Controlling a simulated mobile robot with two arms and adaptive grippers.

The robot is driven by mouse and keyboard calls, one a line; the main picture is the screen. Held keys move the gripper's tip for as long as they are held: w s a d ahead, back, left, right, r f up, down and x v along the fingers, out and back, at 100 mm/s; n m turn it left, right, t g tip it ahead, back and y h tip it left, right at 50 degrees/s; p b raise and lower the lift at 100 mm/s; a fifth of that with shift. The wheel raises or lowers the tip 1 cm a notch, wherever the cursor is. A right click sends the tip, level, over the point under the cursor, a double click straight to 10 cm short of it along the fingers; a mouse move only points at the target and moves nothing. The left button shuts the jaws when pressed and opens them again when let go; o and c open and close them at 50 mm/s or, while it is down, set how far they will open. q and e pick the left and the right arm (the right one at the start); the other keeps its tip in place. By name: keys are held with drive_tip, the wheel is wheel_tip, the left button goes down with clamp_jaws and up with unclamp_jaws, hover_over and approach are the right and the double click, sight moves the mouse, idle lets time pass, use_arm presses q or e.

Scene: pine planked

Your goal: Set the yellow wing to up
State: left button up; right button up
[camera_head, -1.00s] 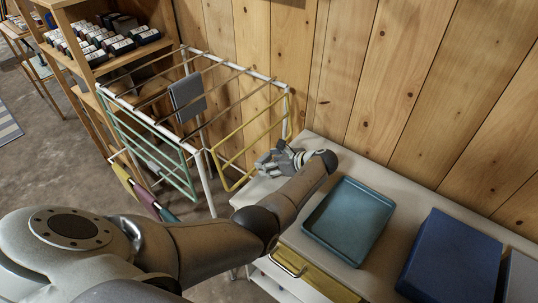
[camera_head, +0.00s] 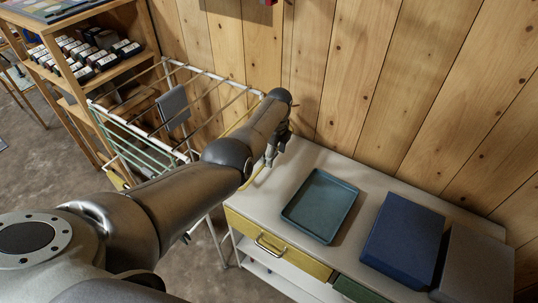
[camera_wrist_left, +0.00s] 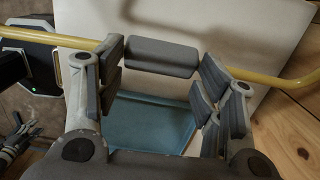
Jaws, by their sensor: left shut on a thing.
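The drying rack (camera_head: 232,80) stands against the plank wall in the head view, with a grey cloth (camera_head: 173,108) over its rods. Its yellow wing (camera_head: 240,123) is at the rack's right end, mostly hidden behind my left arm. In the left wrist view a rod of the yellow wing (camera_wrist_left: 275,80) crosses from left to right between my fingers. My left gripper (camera_wrist_left: 162,70), also in the head view (camera_head: 272,150), is shut on that rod, above the cabinet's left end; the pads hide the gripped part.
The white-topped cabinet (camera_head: 299,160) carries a teal tray (camera_head: 320,206), a blue box (camera_head: 403,241) and a grey box (camera_head: 475,265). The rack's green wing (camera_head: 150,157) is on its near left side.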

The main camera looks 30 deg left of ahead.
use_arm(q)
drive_tip(key=r+h, duration=0.2)
drive_tip(key=r, duration=0.1)
drive_tip(key=r+h, duration=0.1)
drive_tip(key=shift+d+r+b, duration=0.25)
drive_tip(key=shift+r+b, duration=0.05)
drive_tip(key=shift+r, duration=0.1)
drive_tip(key=shift+a+r+g+h+b, duration=0.1)
drive_tip(key=shift+r+g+h+b, duration=0.2)
drive_tip(key=shift+r+h+b, duration=0.8)
drive_tip(key=shift+r+p, duration=0.3)
drive_tip(key=shift+r, duration=0.15)
drive_tip(key=o, duration=1.5)
drive_tip(key=shift+c, duration=0.2)
drive_tip(key=shift+r, duration=0.1)
drive_tip(key=v, duration=1.1)
drive_tip(key=shift+a+r, duration=0.25)
drive_tip(key=shift+a, duration=0.15)
